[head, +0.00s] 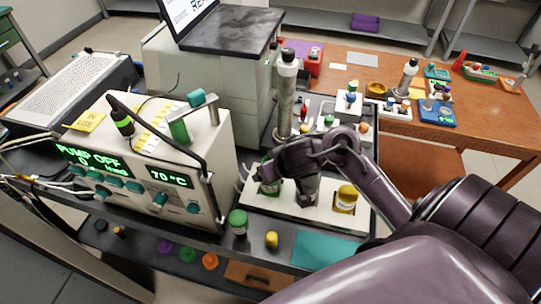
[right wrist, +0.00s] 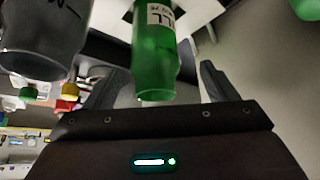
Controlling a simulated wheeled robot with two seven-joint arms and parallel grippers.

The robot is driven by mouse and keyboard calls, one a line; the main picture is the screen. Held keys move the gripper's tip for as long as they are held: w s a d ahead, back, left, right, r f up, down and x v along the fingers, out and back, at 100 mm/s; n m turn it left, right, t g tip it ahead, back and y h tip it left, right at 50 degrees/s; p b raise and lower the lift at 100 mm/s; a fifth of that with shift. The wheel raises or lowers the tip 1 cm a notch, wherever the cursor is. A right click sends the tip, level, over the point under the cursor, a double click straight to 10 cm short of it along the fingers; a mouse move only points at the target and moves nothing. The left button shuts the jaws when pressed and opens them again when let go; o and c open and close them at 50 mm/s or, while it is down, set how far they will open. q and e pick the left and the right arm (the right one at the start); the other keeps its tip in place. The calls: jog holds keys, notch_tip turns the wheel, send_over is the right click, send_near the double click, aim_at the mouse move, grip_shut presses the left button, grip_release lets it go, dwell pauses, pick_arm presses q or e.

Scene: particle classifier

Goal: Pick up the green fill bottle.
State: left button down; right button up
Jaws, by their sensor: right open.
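The green fill bottle (head: 269,187) stands in the white tray (head: 318,213) in the head view, partly hidden by my right gripper (head: 270,171). In the right wrist view the green bottle (right wrist: 155,52) shows a white label ending in "LL". It lies between the two spread fingers of my right gripper (right wrist: 158,82), with a visible gap to the right finger. The gripper is open; contact with the left finger is unclear. My left gripper is not in view.
A grey bottle (head: 307,191) and a yellow bottle (head: 345,198) stand in the same tray. A green-capped jar (head: 238,222) and a small yellow-capped vial (head: 271,240) stand in front. The pump unit (head: 150,150) rises at left. A teal mat (head: 325,250) lies clear.

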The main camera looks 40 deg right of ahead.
jog(key=x, duration=0.1)
jog(key=b+x, duration=0.1)
jog(key=x, duration=0.2)
jog(key=shift+w+d+b, duration=0.15)
jog(key=shift+d+b, duration=0.15)
jog(key=shift+b, duration=0.05)
jog(key=c, duration=1.1)
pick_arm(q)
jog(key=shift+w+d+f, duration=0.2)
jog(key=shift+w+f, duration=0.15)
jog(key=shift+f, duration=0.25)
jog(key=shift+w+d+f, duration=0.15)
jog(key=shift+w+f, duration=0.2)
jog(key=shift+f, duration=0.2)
pick_arm(e)
jog(key=shift+c, duration=0.7)
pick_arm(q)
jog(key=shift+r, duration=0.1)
pick_arm(e)
jog(key=shift+r, duration=0.1)
